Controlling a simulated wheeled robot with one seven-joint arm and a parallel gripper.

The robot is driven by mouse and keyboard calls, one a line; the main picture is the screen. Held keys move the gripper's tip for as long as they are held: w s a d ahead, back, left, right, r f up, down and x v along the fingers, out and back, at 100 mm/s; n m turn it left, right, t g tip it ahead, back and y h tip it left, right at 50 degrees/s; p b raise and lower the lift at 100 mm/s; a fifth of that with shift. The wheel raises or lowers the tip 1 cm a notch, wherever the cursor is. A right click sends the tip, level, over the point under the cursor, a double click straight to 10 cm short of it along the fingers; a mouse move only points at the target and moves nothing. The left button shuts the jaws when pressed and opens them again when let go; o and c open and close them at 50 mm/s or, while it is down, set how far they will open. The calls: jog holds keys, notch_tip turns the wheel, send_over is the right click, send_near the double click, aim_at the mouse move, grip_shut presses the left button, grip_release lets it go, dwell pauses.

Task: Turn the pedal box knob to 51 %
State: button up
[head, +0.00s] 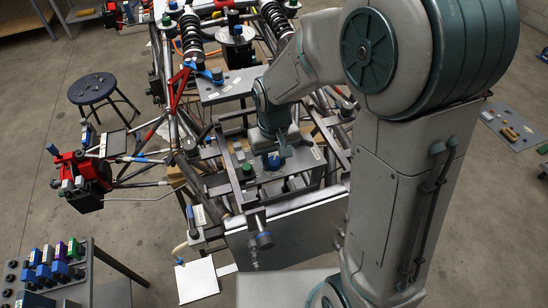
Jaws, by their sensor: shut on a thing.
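The pedal box (242,189) is a grey unit low in the middle of the tube chassis, partly hidden under my arm. A blue knob (270,164) shows on its top, small and partly covered by my gripper. My gripper (277,158) points down over it from the forearm, with its teal fingers at the knob. The fingers are shut on the knob. The knob's pointer and any scale are too small to read.
Chassis tubes (153,183) surround the pedal box closely. A red unit (80,175) sits at the left, above a bench (75,290) with coloured blocks. A round stool (92,88) stands behind. Floor is clear between them.

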aim_at(275, 161)
jog(key=m+b, duration=0.2)
jog(key=m, duration=0.3)
jog(key=shift+m, duration=0.3)
jog(key=m+b, duration=0.2)
jog(key=m, duration=0.3)
jog(key=shift+m, duration=0.3)
dwell(0.3)
jog(key=o, duration=1)
jog(key=shift+r, duration=0.15)
notch_tip(275, 161, up, 14)
jog(key=shift+f+b, duration=0.2)
jog(key=shift+b, duration=0.15)
jog(key=shift+d, duration=0.1)
